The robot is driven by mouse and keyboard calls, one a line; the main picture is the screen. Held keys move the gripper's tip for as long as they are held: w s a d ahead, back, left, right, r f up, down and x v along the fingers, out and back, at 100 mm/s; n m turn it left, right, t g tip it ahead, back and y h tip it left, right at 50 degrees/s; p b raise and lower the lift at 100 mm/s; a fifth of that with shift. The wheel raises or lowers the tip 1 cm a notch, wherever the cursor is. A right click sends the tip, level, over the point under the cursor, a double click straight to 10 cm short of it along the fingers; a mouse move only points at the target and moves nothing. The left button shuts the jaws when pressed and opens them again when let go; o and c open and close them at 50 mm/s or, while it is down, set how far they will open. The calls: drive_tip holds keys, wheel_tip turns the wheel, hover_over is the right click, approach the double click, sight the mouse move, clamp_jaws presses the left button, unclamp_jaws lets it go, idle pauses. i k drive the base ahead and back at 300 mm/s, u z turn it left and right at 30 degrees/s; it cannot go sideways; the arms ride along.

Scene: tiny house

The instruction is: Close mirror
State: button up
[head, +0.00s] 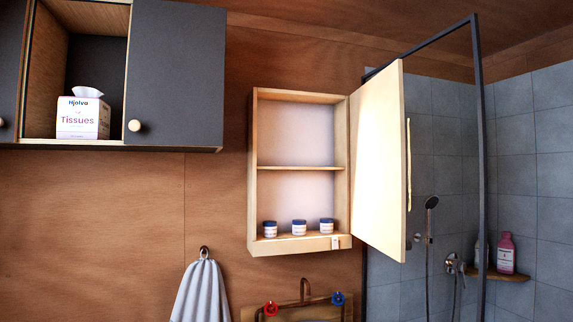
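The mirror door (378,160) is hinged on the right side of an open wooden wall cabinet (252,180). It stands swung wide open toward me, with its pale wooden inner face turned to the left. A long light handle (409,165) shows at the door's right edge. The mirror surface itself faces away and is hidden. The cabinet has one middle shelf (298,168), and three small jars with blue lids (299,227) stand on its bottom board. My gripper is not in view.
A dark-framed shower screen (480,170) stands behind the door at right, with a shower head (431,203) and a pink bottle (506,254) beyond. A tap (306,289) is below the cabinet. A towel (202,292) hangs at lower left. A dark upper cupboard (175,75) holds a tissue box (83,117).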

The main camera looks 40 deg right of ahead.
sight(378, 215)
drive_tip(key=k, duration=0.45)
drive_tip(key=u, duration=2.4)
drive_tip(key=k, duration=2.05)
drive_tip(key=z, duration=2.8)
drive_tip(key=i, duration=0.55)
drive_tip(key=z, duration=0.05)
